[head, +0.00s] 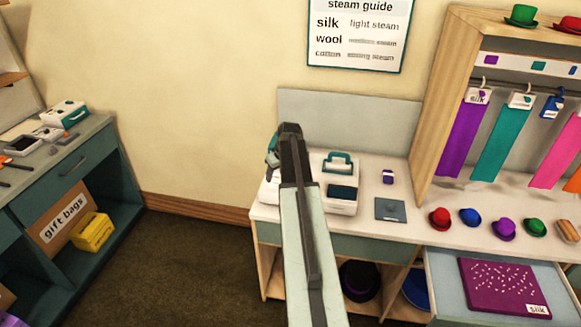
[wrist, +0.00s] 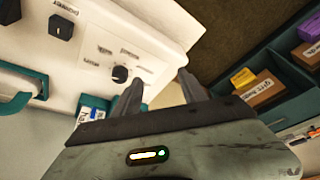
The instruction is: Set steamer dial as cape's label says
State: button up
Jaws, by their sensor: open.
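The white steamer (head: 343,208) with a teal handle stands on the counter, partly behind my arm. The wrist view shows a white panel (wrist: 95,30) with a round black dial (wrist: 120,73) and small printed words around it, too blurred to read surely. My gripper (wrist: 160,90) is open and empty, its fingers near the dial and apart from it. A folded purple cape (head: 492,280) lies in the open drawer; its white label (head: 538,309) reads "silk". The steam guide (head: 360,30) on the wall pairs silk with light steam; the wool and cotton lines are less clear.
Several small hats (head: 470,217) line the counter's right side. Hanging capes (head: 505,138) fill the rack. A teal shelf (head: 75,170) stands left, with open floor (head: 195,250) between.

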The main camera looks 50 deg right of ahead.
jog(key=s+d+r, duration=0.2)
jog(key=s+d, duration=0.1)
jog(key=d, duration=0.5)
jog(key=shift+h, duration=0.3)
jog(key=b+x, duration=0.3)
jog(key=x, duration=0.1)
jog(key=b+x, duration=0.4)
jog(key=shift+w+a+f, duration=0.2)
jog(key=shift+w+f, duration=0.05)
jog(key=shift+r, duration=0.15)
